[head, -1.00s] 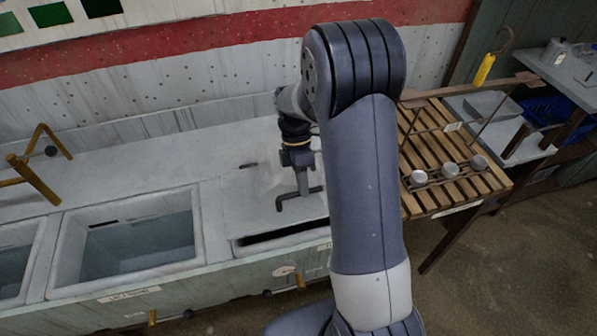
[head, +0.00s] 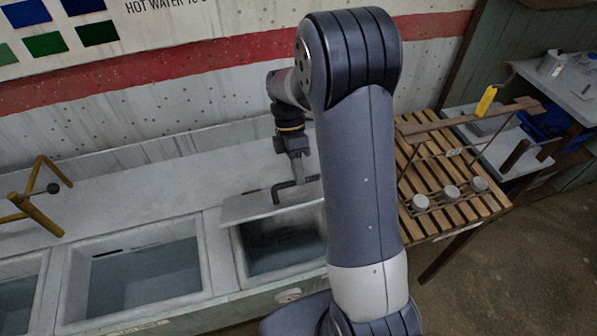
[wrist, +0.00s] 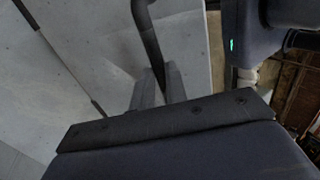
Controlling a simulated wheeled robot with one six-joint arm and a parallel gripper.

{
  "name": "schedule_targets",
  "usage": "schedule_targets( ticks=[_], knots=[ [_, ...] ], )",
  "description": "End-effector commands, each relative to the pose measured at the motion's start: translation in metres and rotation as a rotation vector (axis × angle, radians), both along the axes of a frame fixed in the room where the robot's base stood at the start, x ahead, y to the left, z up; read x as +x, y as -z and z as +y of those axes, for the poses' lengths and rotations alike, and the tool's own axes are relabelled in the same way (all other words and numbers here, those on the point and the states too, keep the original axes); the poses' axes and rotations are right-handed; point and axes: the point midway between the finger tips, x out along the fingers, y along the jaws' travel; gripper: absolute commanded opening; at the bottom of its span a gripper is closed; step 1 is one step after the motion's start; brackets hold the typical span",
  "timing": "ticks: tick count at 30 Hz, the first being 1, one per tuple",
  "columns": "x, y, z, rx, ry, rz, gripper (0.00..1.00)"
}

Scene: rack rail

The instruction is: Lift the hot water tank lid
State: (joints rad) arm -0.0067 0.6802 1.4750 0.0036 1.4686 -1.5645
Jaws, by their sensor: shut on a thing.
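The hot water tank lid (head: 247,207) is a flat pale grey panel with a dark bent handle (head: 283,189). My gripper (head: 299,178) is shut on this handle from above. The lid is raised off the right-hand tank (head: 240,262), and the tank's water shows below its front edge. My arm hides the right part of the lid and tank. In the wrist view the fingers (wrist: 160,88) close around the dark handle rod (wrist: 148,38), with the pale lid (wrist: 188,35) behind it.
Open water tanks (head: 70,285) stand to the left in the same counter. A yellow-brown pipe fitting (head: 38,195) rises at the far left.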

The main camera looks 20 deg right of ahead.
Motion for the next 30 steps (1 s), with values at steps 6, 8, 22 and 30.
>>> schedule_targets(
  ticks=[6,8,22,30],
  knots=[
    [0.008,0.008,0.0,-0.001,0.002,-0.03,0.0],
    [0.008,0.008,0.0,-0.001,0.002,-0.03,0.0],
    [0.007,0.006,0.0,-0.001,0.002,-0.028,0.36],
    [0.011,-0.004,0.0,0.0,0.001,-0.03,0.36]
  ],
)
